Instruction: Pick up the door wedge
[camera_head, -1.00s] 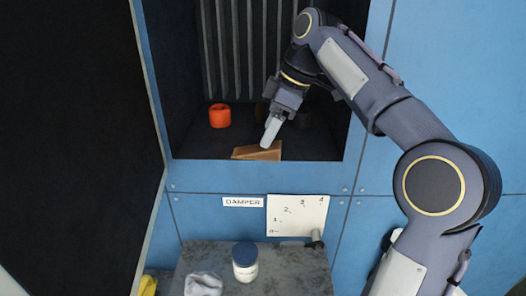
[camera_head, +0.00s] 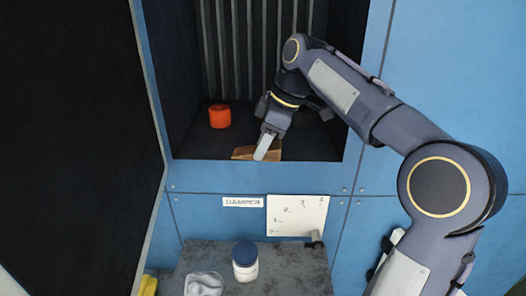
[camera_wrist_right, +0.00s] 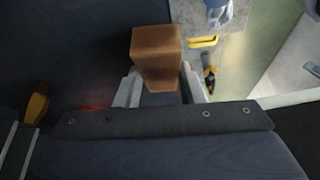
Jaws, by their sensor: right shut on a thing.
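The door wedge (camera_head: 242,153) is a brown block on the dark floor of the blue compartment, close to its front edge. My right gripper (camera_head: 265,150) reaches down onto it from above, and its fingers cover the middle of the wedge in the head view. In the right wrist view the wedge (camera_wrist_right: 156,55) sticks out from between the two pale fingers (camera_wrist_right: 160,88), which are shut on it, one on each side. The wedge seems to be still on the floor or very close to it. My left gripper is not in view.
An orange-red ring-shaped thing (camera_head: 219,116) stands on the compartment floor to the left. Vertical slats line the back. Below the opening are a DAMPER label (camera_head: 242,202) and a white marked plate (camera_head: 297,215).

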